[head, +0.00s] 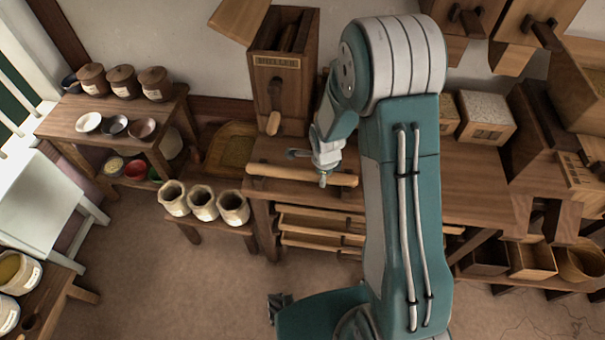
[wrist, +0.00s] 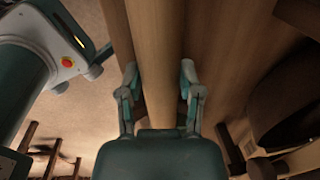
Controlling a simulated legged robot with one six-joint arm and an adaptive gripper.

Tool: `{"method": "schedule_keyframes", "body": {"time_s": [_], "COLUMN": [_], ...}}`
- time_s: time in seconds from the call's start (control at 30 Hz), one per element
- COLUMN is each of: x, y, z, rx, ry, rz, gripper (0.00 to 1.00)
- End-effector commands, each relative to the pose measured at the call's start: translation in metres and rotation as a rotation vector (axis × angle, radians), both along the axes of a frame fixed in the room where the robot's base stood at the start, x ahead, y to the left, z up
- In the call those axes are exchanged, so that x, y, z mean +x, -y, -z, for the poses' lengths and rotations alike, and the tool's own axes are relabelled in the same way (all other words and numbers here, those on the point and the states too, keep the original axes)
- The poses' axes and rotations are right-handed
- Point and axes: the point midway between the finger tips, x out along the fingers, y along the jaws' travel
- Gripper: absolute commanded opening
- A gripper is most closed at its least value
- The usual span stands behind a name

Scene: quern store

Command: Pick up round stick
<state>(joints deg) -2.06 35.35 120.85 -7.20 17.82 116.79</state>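The round stick (head: 275,172) is a long pale wooden rod lying along the front edge of the wooden bench. In the wrist view the stick (wrist: 156,60) runs from the top of the picture down between the two fingers. My gripper (head: 312,168) is over the middle of the stick, with one finger on its far side and one on its near side. In the wrist view my gripper (wrist: 159,80) is open, its fingers spread on both sides of the stick and close to it. Whether either finger touches it cannot be told. My gripper's body hides the stick's lower part there.
A tall wooden box (head: 283,75) stands on the bench behind the stick. A low bench with several pale pots (head: 203,204) is at the left. Open drawers (head: 318,218) are under the bench front. Lidded boxes (head: 483,112) stand at the right. The floor in front is clear.

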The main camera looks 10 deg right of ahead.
Motion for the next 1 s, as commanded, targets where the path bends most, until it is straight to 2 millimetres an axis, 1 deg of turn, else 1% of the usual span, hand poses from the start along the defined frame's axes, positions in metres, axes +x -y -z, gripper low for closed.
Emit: {"method": "schedule_keyframes", "body": {"time_s": [0.37, 0.47, 0.57, 0.63, 0.67, 0.97, 1.0], "x": [0.0, 0.0, 0.001, 0.0, -0.005, -0.049, -0.058], "y": [0.001, 0.001, 0.0, 0.0, 0.002, 0.016, 0.019], "z": [-0.002, -0.008, -0.021, -0.035, -0.039, -0.093, -0.097], "rx": [0.0, 0.0, 0.0, 0.001, 0.0, 0.0, 0.001], "ry": [-0.001, 0.0, 0.003, 0.004, 0.001, 0.003, 0.002], "rz": [0.0, 0.0, 0.001, 0.001, 0.001, 0.003, 0.004], "gripper": [0.0, 0.0, 0.0, 0.0, 0.0, 0.0, 0.0]}}
